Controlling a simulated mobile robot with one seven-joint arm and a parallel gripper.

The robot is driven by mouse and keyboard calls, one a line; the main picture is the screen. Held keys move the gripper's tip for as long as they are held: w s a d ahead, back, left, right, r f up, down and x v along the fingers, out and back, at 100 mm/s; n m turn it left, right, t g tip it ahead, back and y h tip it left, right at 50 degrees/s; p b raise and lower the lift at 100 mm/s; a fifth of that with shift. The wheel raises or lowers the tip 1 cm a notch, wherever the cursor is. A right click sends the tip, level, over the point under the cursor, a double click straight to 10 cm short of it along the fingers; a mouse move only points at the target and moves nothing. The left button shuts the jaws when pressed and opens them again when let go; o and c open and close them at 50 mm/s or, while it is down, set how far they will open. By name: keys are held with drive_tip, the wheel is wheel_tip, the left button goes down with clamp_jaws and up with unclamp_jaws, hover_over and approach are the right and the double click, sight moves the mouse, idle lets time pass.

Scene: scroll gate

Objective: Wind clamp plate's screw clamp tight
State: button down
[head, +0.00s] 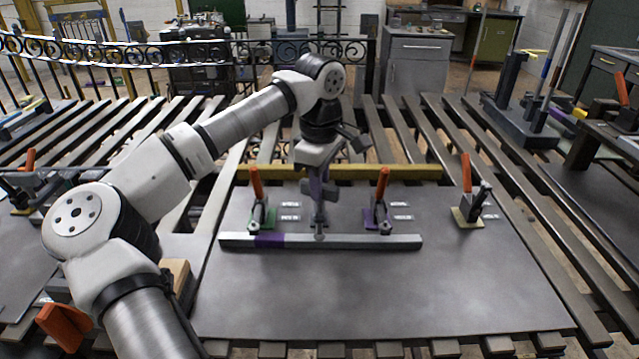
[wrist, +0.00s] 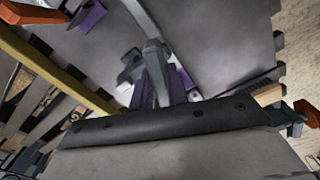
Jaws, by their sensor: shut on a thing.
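The clamp plate (head: 400,290) is a broad dark grey sheet on the slatted bench in the head view. A light grey bar (head: 350,241) with a purple band lies across it. My gripper (head: 319,196) points down at the middle of the plate, behind the bar, and is shut on the screw clamp (head: 320,231). The clamp's lower end shows as a thin grey stem at the bar; my gripper hides most of the rest. In the wrist view my gripper (wrist: 153,85) is seen close up, with purple parts around the clamp. Whether the foot presses the bar cannot be told.
Orange-handled toggle clamps stand left (head: 257,190) and right (head: 382,190) of my gripper, with another (head: 467,180) farther right. A yellow strip (head: 400,172) runs along the plate's back. The plate's front is clear. A dark fixture with rods (head: 520,115) stands at right.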

drive_tip(key=m, duration=0.5)
drive_tip(key=shift+w+r+m, duration=0.1)
drive_tip(key=shift+r+m, duration=0.1)
drive_tip(key=shift+m, duration=0.1)
drive_tip(key=m, duration=0.5)
drive_tip(key=shift+m, duration=0.3)
drive_tip(key=c, duration=1.4)
unclamp_jaws()
drive_tip(key=shift+f, duration=0.1)
drive_tip(key=shift+o, duration=0.2)
wheel_tip(320, 180, up, 14)
drive_tip(key=shift+b, duration=0.45)
drive_tip(key=shift+f, duration=0.1)
